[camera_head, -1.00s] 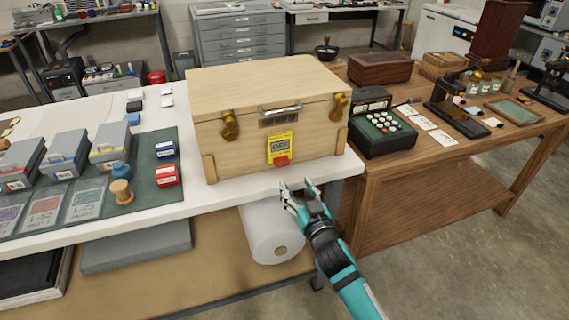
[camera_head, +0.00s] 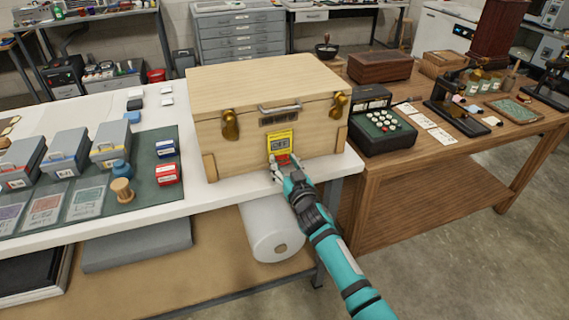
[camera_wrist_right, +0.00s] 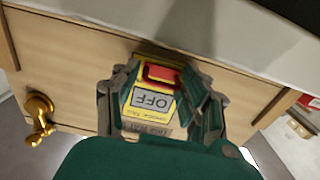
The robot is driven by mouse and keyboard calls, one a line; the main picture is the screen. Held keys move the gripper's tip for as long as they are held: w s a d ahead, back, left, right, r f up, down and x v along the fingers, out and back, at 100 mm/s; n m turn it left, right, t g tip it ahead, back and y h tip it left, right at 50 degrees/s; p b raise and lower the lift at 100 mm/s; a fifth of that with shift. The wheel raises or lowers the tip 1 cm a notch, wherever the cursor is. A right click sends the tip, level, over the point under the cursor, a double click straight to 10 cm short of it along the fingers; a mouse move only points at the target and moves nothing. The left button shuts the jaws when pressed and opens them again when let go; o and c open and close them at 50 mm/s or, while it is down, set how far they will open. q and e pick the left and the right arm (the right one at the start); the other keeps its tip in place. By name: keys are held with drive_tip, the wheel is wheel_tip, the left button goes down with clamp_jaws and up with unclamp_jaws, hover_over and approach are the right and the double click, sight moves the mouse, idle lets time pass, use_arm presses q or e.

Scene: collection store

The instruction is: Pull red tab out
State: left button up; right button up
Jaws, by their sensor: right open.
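A pale wooden box (camera_head: 228,156) stands on the white table. Its front carries a yellow plate marked OFF (camera_head: 281,141), with the red tab (camera_head: 283,158) at its lower end. In the right wrist view, turned upside down, the red tab (camera_wrist_right: 161,74) shows whole beside the OFF label (camera_wrist_right: 152,100). My right gripper (camera_head: 282,168) is open at the box's front, its fingers around the tab. In the wrist view the fingers (camera_wrist_right: 160,82) stand on both sides of the tab; I cannot tell whether they touch it. My left gripper is not in view.
The white table edge (camera_head: 215,203) runs just below the box. A white roll (camera_head: 270,228) lies on the shelf underneath. Brass latches (camera_head: 230,125) and a metal handle (camera_head: 279,108) stick out from the box's front. A black keypad device (camera_head: 383,135) stands to the right.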

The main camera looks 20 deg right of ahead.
drive_tip(key=shift+d, duration=0.15)
clamp_jaws()
drive_tip(key=shift+s+f, duration=0.1)
drive_tip(key=c, duration=0.8)
unclamp_jaws()
drive_tip(key=o, duration=0.5)
drive_tip(key=shift+a, duration=0.4)
drive_tip(key=o, duration=0.6)
drive_tip(key=shift+a, duration=0.1)
